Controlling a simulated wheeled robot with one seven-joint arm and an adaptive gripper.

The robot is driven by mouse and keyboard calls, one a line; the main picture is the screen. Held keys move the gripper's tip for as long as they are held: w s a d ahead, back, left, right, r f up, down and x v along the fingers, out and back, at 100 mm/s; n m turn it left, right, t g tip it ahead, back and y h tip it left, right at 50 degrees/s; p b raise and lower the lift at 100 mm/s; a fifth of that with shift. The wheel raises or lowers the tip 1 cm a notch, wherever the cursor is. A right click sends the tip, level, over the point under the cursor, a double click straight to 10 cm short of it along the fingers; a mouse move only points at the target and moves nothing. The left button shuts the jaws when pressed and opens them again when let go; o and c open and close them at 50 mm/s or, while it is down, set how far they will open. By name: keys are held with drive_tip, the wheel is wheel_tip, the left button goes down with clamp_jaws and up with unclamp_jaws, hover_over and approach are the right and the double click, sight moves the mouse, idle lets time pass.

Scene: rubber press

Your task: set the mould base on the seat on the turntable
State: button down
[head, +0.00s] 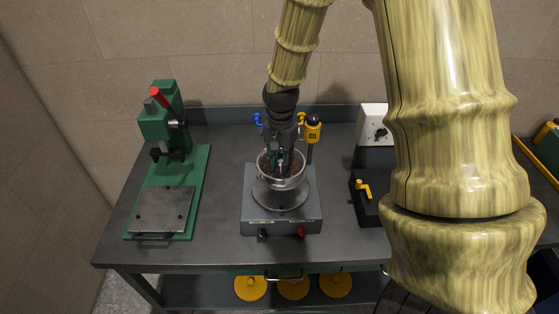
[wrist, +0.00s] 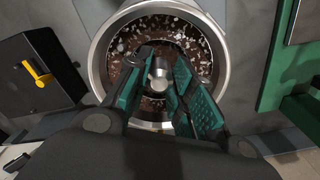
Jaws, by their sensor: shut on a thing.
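The mould base (wrist: 96,62) is a round metal pan with a bright rim, a speckled brown inside and a pale post in the middle. In the head view it (head: 281,182) is over the round grey turntable (head: 281,200), roughly centred and looking level. I cannot tell whether it rests on the seat or is slightly above it; the seat is hidden beneath it. My gripper (wrist: 160,80) points down into the pan, its green-padded fingers shut on the middle post. In the head view the fingertips (head: 281,163) are partly hidden inside the rim.
The turntable stands on a grey box (head: 281,227) with a red knob. A green press (head: 165,130) stands at left, with a metal plate in front. A black unit with a yellow lever (head: 363,188) is at right. Blue and yellow fittings (head: 312,130) stand close behind my gripper.

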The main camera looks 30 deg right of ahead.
sight(280, 176)
drive_tip(key=shift+f, duration=0.15)
drive_tip(key=shift+f+b, duration=1.4)
drive_tip(key=shift+b, duration=0.05)
drive_tip(key=shift+f+b, duration=0.65)
drive_tip(key=shift+f, duration=0.8)
drive_tip(key=shift+a+p, duration=0.1)
drive_tip(key=shift+p, duration=0.35)
drive_tip(key=shift+f, duration=0.2)
drive_tip(key=c, duration=1.1)
unclamp_jaws()
drive_tip(key=shift+s, duration=0.1)
drive_tip(key=shift+c, duration=0.2)
drive_tip(key=shift+r, duration=0.15)
